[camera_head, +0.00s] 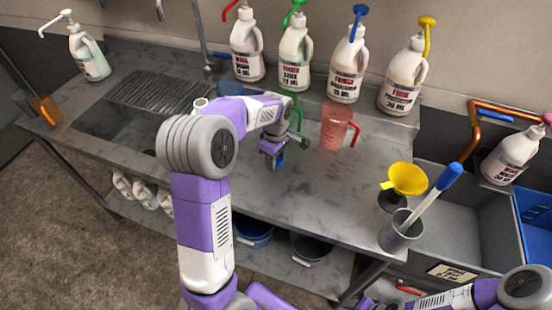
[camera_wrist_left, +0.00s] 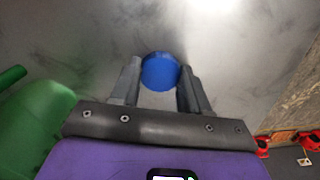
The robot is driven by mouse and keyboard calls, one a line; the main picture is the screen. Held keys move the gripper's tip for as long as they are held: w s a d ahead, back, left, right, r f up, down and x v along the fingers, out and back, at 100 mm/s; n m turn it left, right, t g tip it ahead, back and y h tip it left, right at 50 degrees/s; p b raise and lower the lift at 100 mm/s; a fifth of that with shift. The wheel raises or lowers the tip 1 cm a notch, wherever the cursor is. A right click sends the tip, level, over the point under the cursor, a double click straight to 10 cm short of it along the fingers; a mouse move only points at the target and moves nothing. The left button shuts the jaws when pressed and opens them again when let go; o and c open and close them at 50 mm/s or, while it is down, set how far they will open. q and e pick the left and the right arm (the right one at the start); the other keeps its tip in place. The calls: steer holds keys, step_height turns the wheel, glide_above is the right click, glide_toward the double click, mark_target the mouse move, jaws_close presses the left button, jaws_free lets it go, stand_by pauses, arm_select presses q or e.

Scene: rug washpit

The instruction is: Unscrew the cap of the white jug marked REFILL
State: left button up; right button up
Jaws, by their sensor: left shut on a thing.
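My left gripper (camera_head: 279,165) is shut on a small blue round cap (camera_wrist_left: 160,72), held between its fingertips. Around the cap the left wrist view shows only bare grey metal, with no white jug under it. In the head view the gripper hangs over the middle of the steel bench (camera_head: 300,195). I cannot pick out a jug marked REFILL; a pale round rim (camera_head: 200,103) shows just behind my left arm, but most of what it belongs to is hidden. My right gripper is out of view; only part of that arm shows at bottom right.
A green jug (camera_wrist_left: 40,130) stands beside the left gripper. A translucent red jug (camera_head: 335,127) is to its right. Several white pump bottles (camera_head: 295,60) line the back. A yellow funnel (camera_head: 407,179) and metal cup (camera_head: 398,237) stand at the right end. The bench front is clear.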

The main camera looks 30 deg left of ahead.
arm_select(q)
steer(key=o, duration=1.2)
step_height(320, 180, up, 12)
steer(key=p, duration=0.3)
steer(key=shift+r, duration=0.15)
